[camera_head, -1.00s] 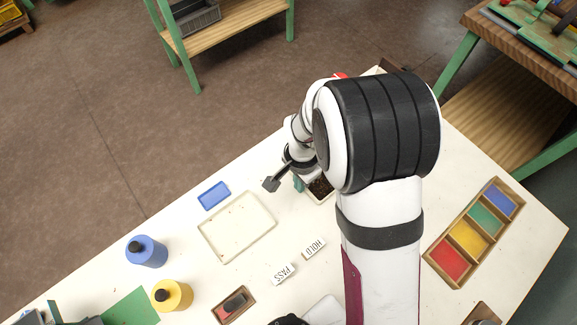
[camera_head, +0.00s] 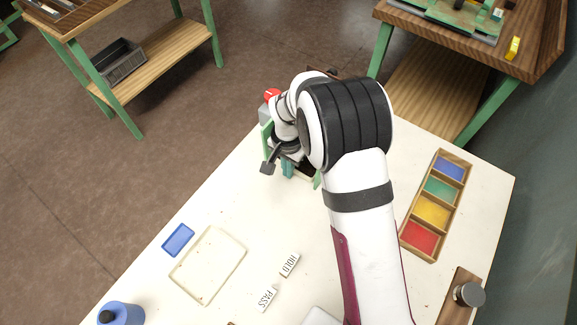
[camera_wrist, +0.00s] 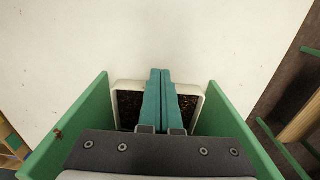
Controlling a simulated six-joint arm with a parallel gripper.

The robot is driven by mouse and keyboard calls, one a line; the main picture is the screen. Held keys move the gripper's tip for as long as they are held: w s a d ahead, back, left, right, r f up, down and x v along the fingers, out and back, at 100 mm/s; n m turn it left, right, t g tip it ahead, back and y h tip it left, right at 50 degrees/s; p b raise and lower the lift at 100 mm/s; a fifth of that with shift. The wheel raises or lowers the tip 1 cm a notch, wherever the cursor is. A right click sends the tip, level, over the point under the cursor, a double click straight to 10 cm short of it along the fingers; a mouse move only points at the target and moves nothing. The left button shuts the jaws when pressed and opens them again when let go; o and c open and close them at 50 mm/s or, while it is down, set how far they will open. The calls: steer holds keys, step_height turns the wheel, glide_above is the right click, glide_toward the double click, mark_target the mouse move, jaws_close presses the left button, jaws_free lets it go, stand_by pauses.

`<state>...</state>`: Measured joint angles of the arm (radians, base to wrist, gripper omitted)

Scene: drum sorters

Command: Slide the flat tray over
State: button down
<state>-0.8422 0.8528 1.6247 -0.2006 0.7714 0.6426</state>
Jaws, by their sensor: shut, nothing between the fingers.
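The flat tray, pale cream with a low rim (camera_head: 208,265), lies on the white table in the head view, left of my arm. My gripper (camera_head: 288,169) is beyond it, near the table's far edge and well apart from the tray. In the wrist view its teal fingers (camera_wrist: 160,73) are shut together with nothing between them. They appear over a small white container of dark grains (camera_wrist: 130,106), between two green walls (camera_wrist: 83,118). I cannot tell whether the fingers touch the container. The flat tray does not show in the wrist view.
A small blue dish (camera_head: 178,240) lies just left of the tray. HOLD (camera_head: 289,264) and PASS (camera_head: 267,298) blocks lie to its right. A divided wooden box (camera_head: 402,240) lies right of my arm.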

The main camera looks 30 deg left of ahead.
steer(key=s, duration=0.1)
steer(key=s+r, duration=0.1)
steer(key=s, duration=0.1)
steer(key=shift+s+r, duration=0.15)
steer(key=shift+r, duration=0.05)
step_height(320, 180, up, 9)
steer(key=w+d+r+m, duration=0.1)
steer(key=d+r, duration=0.2)
steer(key=d, duration=0.3)
steer(key=d+r+m, duration=0.1)
steer(key=d+r, duration=0.3)
steer(key=d, duration=0.2)
steer(key=s+d+r+m+y, duration=0.1)
steer(key=s+d, duration=0.6)
steer(key=d, duration=0.1)
steer(key=s+d+r+m, duration=0.2)
steer(key=s+d, duration=0.5)
steer(key=d, duration=0.2)
steer(key=shift+s+d+r+m+y, duration=0.15)
steer(key=shift+d+r+m+y, duration=0.15)
steer(key=shift+y, duration=0.1)
